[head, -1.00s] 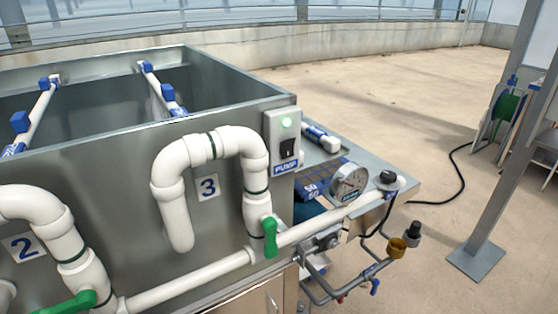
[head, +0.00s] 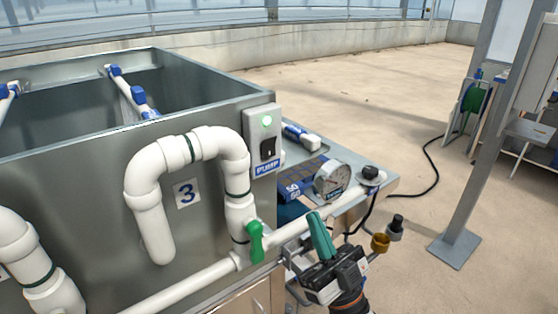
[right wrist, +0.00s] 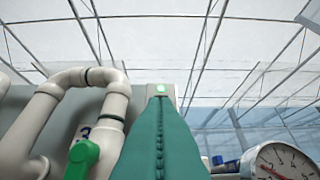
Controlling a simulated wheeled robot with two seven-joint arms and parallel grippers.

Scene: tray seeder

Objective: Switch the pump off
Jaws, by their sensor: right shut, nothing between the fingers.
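The pump switch box (head: 262,121) is a grey plate on the tank's right front corner. It has a lit green lamp (head: 267,121), a dark rocker switch (head: 268,148) and a blue PUMP label. In the right wrist view the green lamp (right wrist: 161,88) shows just above my fingertips, and the rocker is hidden. My right gripper (head: 318,222) has teal fingers, shut and empty, pointing up. In the head view it is below and to the right of the switch box, apart from it. My left gripper is not in view.
A white pipe loop (head: 205,145) with a green valve handle (head: 256,242) stands left of the switch. A pressure gauge (head: 332,182) sits to its right, near my right gripper. A black hose (head: 430,172) lies on the floor. The floor beyond the bench is open.

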